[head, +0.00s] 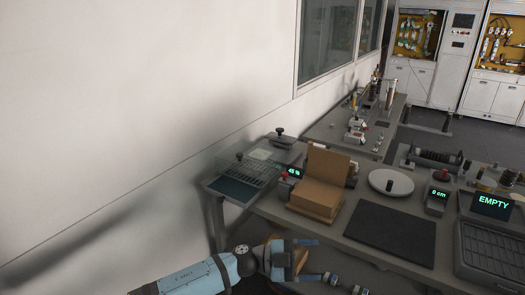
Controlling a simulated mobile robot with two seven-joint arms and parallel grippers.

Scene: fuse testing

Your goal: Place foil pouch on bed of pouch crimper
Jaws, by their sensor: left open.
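I cannot make out a foil pouch, and I cannot tell for sure which device is the pouch crimper. My left gripper (312,260) is low in the picture, in front of the table's front edge and below the top. Its fingers point right and are apart. A tan-orange patch shows between or behind them; I cannot tell what it is. An open brown box (316,197) with a raised lid stands on the table above the gripper. A low tray with a dark blue bed (232,188) and a clear rack-like cover is at the table's left end. My right gripper is not identifiable.
A dark mat (390,234) lies bare on the table. Behind it are a white round dish (385,176) with a small cylinder and a "0 cm" display (438,194). A ridged grey tray (492,252) by an "EMPTY" display (493,203) is at right. A wall (130,110) borders the left.

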